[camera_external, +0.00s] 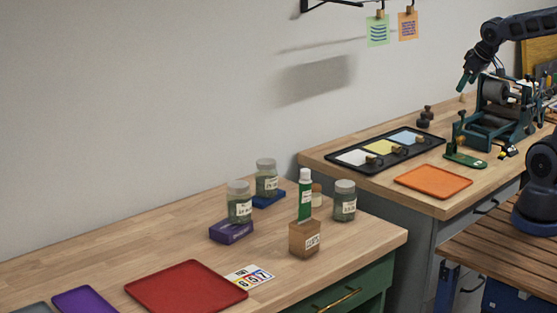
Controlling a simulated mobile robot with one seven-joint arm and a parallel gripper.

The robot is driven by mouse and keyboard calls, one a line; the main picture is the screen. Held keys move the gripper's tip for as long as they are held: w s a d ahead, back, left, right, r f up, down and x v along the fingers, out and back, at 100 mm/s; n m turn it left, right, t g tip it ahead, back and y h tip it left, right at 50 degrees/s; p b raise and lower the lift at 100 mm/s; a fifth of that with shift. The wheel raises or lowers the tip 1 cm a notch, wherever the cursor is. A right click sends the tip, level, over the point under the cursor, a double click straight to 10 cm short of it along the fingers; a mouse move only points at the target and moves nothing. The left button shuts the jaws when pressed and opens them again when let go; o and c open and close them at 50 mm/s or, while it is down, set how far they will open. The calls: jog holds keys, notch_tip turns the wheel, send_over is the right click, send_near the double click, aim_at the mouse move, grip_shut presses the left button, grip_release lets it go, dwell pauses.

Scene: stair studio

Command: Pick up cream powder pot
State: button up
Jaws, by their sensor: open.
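My gripper (464,84) is at the upper right, above the far bench, well away from the pot. It is open, with nothing seen in it.
A brown labelled box (304,238) stands in front of the tube. A red tray (187,288) and printed cards (249,277) lie nearer. The far bench holds a black tray of colour pads (350,171), an orange tray (433,181) and a green press (490,120).

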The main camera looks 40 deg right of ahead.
jog(key=w+a+f+n+t+y, duration=0.2)
jog(key=w+a+f+n, duration=0.3)
jog(key=w, duration=0.7)
jog(key=w+a+f+n+t+y, duration=0.1)
jog(key=w+a+f+n+y, duration=0.1)
jog(key=w+a+f, duration=0.85)
jog(key=n+g+y, duration=0.3)
jog(key=n+y, duration=0.2)
jog(key=y, duration=0.6)
send_near(314, 193)
jog(key=shift+w+a+f, duration=0.2)
jog(key=shift+w+f, duration=0.7)
jog(key=shift+w, duration=0.2)
jog(key=shift+s+a+f+y, duration=0.25)
jog(key=shift+a+y, duration=0.1)
jog(key=shift+y, duration=0.05)
jog(key=shift+w+a+f, duration=0.1)
jog(key=shift+w+a, duration=0.05)
jog(key=shift+a, duration=0.4)
jog(key=shift+w+x, duration=0.2)
jog(key=shift+x, duration=1.35)
jog(key=shift+w+x, duration=0.25)
jog(key=shift+x, duration=1.35)
jog(key=shift+d, duration=0.25)
jog(key=c, duration=1.1)
